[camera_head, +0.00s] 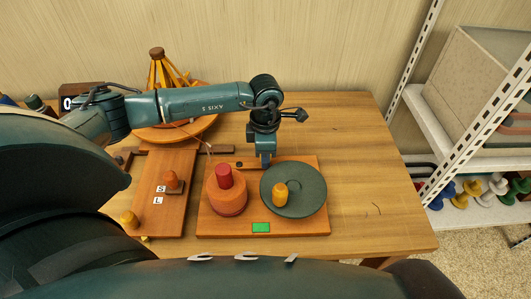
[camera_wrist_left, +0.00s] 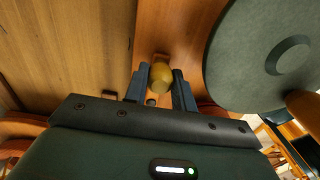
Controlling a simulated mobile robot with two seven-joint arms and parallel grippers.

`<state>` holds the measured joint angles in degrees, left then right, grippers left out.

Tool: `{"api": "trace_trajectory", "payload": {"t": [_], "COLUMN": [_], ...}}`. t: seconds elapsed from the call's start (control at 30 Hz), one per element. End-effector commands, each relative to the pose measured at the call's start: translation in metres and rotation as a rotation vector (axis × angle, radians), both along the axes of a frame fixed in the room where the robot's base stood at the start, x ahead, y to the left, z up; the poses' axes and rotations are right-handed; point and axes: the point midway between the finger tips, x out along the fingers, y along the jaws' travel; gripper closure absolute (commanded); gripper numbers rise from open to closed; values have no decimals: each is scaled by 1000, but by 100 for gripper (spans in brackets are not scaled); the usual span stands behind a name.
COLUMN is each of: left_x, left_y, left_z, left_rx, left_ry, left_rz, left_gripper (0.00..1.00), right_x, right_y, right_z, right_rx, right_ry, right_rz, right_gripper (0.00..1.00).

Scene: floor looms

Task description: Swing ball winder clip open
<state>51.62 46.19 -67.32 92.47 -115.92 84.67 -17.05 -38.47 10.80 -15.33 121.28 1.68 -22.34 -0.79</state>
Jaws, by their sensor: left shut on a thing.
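The ball winder's wooden board (camera_head: 300,226) lies on the table. It carries an orange drum (camera_head: 227,199) with a red top (camera_head: 223,176) and a green disc (camera_head: 305,196) with a yellow knob (camera_head: 280,194). My left gripper (camera_head: 265,162) points down at the board's back edge, behind the drum and disc. In the left wrist view its fingers (camera_wrist_left: 161,88) are shut on a small yellow knob (camera_wrist_left: 161,76), which seems to belong to the clip. The green disc (camera_wrist_left: 256,50) is beside it there. In the head view the gripper hides that knob. My right gripper is not in view.
A yarn swift (camera_head: 160,72) on a round orange base stands behind my left arm. A wooden board (camera_head: 160,215) marked S and L, with pegs, lies to the left. The table (camera_head: 375,190) is clear on the right. A shelf (camera_head: 450,150) stands beyond it.

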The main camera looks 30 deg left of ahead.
Motion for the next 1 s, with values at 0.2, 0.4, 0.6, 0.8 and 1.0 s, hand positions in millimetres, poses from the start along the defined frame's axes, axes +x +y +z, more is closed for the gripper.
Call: {"api": "trace_trajectory", "payload": {"t": [0.2, 0.4, 0.6, 0.8, 1.0], "left_x": [0, 0, 0, 1, 1], "left_y": [-1, -1, -1, 0, 0], "left_z": [0, 0, 5, 37, 83], "left_rx": [-1, -1, -1, -1, -1], "left_ry": [0, 1, -1, -5, -5], "left_rz": [-4, -3, -2, -2, -3], "left_gripper": [59, 52, 52, 52, 52], "right_x": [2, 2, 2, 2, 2], "right_y": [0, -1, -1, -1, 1], "right_z": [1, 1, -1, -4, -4], "right_rx": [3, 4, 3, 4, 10], "right_ry": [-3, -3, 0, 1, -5], "right_rz": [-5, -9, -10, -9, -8], "right_gripper": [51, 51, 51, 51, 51]}}
